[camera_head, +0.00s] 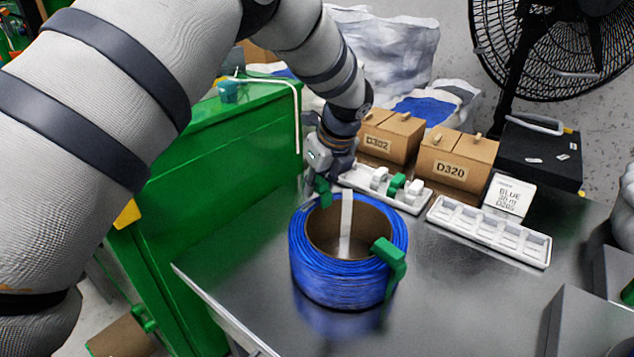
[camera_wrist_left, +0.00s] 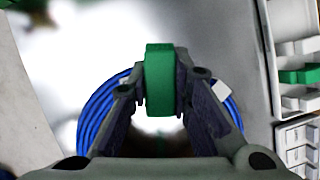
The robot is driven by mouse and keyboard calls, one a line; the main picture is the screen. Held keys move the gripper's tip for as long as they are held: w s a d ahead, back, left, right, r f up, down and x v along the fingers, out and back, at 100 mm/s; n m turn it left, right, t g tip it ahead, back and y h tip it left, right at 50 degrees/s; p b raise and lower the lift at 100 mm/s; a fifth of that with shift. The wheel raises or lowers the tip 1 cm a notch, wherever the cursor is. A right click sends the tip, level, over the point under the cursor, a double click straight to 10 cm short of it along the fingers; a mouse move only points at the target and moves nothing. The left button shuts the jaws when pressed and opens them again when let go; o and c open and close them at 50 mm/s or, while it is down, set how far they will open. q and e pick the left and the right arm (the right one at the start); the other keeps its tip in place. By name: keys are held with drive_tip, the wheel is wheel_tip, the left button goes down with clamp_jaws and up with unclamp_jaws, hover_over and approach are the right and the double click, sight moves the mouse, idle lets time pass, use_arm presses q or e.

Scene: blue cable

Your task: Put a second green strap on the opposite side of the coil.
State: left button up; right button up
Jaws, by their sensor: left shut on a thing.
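A blue cable coil (camera_head: 340,285) stands on the metal table, with a white strip (camera_head: 346,225) showing inside its ring. One green strap (camera_head: 389,262) sits over the coil's right front rim. My left gripper (camera_head: 322,178) is shut on a second green strap (camera_head: 323,193) at the coil's far left rim. In the left wrist view this strap (camera_wrist_left: 160,80) is between the two fingers, with the blue coil (camera_wrist_left: 97,112) behind them. I cannot tell whether the held strap touches the coil. My right gripper is not in view.
Behind the coil, a white tray (camera_head: 418,204) holds white straps and a green one (camera_head: 397,186). An empty slotted tray (camera_head: 490,231) lies to its right, near boxes D302 (camera_head: 391,137) and D320 (camera_head: 456,160) and a label card (camera_head: 508,197). A green cabinet (camera_head: 215,190) stands left.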

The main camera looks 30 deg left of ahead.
use_arm(q)
drive_tip(key=shift+f, duration=0.6)
drive_tip(key=shift+r, duration=0.1)
drive_tip(key=shift+r, duration=0.65)
drive_tip(key=shift+f, duration=0.15)
